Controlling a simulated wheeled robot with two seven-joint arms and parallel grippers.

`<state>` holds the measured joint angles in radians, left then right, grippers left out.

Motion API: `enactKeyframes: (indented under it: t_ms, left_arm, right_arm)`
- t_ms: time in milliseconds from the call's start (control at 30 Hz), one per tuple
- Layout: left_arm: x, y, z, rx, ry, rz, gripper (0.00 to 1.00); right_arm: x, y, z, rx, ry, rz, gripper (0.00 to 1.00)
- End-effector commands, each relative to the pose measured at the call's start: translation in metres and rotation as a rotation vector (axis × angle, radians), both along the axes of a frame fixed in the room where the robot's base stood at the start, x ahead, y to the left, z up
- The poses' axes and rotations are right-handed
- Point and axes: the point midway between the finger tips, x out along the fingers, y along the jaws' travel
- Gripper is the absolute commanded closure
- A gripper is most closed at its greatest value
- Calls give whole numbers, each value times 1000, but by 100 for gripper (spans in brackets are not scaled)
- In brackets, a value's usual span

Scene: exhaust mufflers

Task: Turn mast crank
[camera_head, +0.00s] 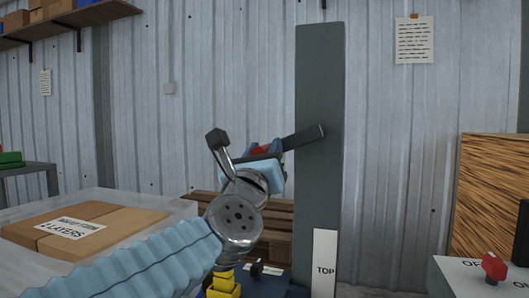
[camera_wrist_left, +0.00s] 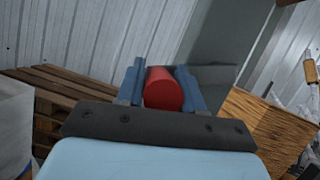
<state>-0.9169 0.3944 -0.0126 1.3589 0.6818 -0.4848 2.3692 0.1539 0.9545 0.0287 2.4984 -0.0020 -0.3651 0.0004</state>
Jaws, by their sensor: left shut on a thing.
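The mast (camera_head: 318,75) is a tall dark grey post in front of the corrugated wall. Its crank arm (camera_head: 304,137) is a dark bar that slants down and left from a pivot on the mast's face. The crank's red handle (camera_wrist_left: 163,90) sits between the two blue fingers of my left gripper (camera_wrist_left: 162,86) in the left wrist view. In the head view my left gripper (camera_head: 264,148) is shut on the handle, left of the mast, and my own wrist hides much of it. My right gripper is not in view.
A white label reading TOP (camera_head: 325,262) stands at the mast's lower front. A wooden pallet (camera_head: 196,206) leans behind my arm. A taped carton (camera_head: 85,226) lies at left. A pale box with a red knob (camera_head: 493,265) and a wood-grain panel (camera_head: 490,190) stand at right.

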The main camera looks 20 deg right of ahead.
Motion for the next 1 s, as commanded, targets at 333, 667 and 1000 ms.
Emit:
enactKeyframes:
  t_ms: [333, 667, 1000]
  left_arm:
    - [0, 0, -2, -8, 5, -1, 100]
    - [-3, -6, -19, -128, 87, 0, 100]
    - [-13, -21, -42, -382, 261, 0, 100]
  right_arm:
    - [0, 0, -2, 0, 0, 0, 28]
    - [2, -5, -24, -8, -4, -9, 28]
    - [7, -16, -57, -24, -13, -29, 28]
